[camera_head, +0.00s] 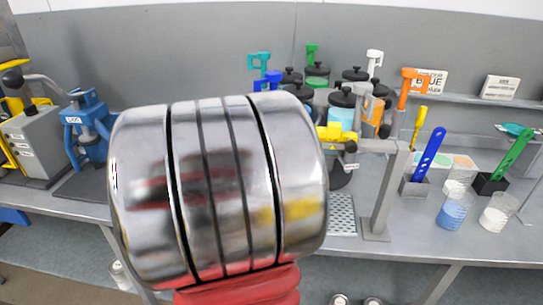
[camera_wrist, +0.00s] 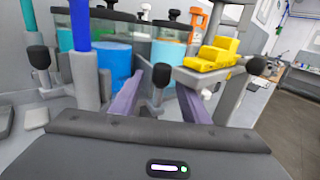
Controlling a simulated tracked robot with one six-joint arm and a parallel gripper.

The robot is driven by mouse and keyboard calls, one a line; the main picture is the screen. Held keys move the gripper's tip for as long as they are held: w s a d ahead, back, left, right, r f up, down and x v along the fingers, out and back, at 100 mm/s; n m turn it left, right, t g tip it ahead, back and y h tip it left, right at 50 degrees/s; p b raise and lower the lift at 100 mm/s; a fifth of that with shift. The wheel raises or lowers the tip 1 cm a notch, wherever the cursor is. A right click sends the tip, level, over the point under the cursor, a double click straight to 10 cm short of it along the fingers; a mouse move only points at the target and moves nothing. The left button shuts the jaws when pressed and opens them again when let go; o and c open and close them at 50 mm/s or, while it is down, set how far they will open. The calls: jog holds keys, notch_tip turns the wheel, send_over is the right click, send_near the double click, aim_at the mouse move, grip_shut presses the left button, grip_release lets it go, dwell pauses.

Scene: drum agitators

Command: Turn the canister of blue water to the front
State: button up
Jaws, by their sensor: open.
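In the wrist view, my gripper (camera_wrist: 158,92) is open, its two purplish fingers apart. A grey lever with a black knob (camera_wrist: 160,76) stands between them in the picture; I cannot tell any contact. A clear canister with blue liquid (camera_wrist: 115,62) is behind the fingers, a little left. Another canister with paler blue liquid (camera_wrist: 168,52) shows farther back. In the head view, a black-lidded canister with light blue liquid (camera_head: 341,117) stands among several others, its lower part hidden. My gripper does not show there; my own chrome arm joint blocks the middle.
An orange-liquid canister (camera_head: 374,113) and a green one (camera_head: 317,82) stand close by. A yellow block (camera_wrist: 212,52) and a second black knob (camera_wrist: 257,67) are at the right in the wrist view. Cups (camera_head: 455,208) are on the right bench.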

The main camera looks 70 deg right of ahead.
jog(key=v, duration=1)
jog(key=shift+a, duration=0.2)
jog(key=shift+c, duration=0.4)
jog(key=shift+c, duration=0.8)
jog(key=shift+s+d+f, duration=0.1)
jog(key=shift+d+f, duration=0.1)
jog(key=shift+f, duration=0.15)
jog(key=shift+c, duration=0.7)
jog(key=f+g, duration=0.1)
jog(key=s+d+f+m+y, duration=0.1)
jog(key=d+f+g+y, duration=0.1)
jog(key=shift+s+d+f+m+g, duration=0.15)
jog(key=shift+s+m+g, duration=0.15)
jog(key=c, duration=0.6)
jog(key=shift+s+f+m+g+y, duration=0.25)
jog(key=shift+s+m+g+y, duration=0.2)
jog(key=shift+m+g+y, duration=0.35)
grip_shut()
jog(key=shift+s+a+r+m+g+y, duration=0.3)
jog(key=shift+a+r+m+g, duration=0.1)
jog(key=shift+m, duration=0.1)
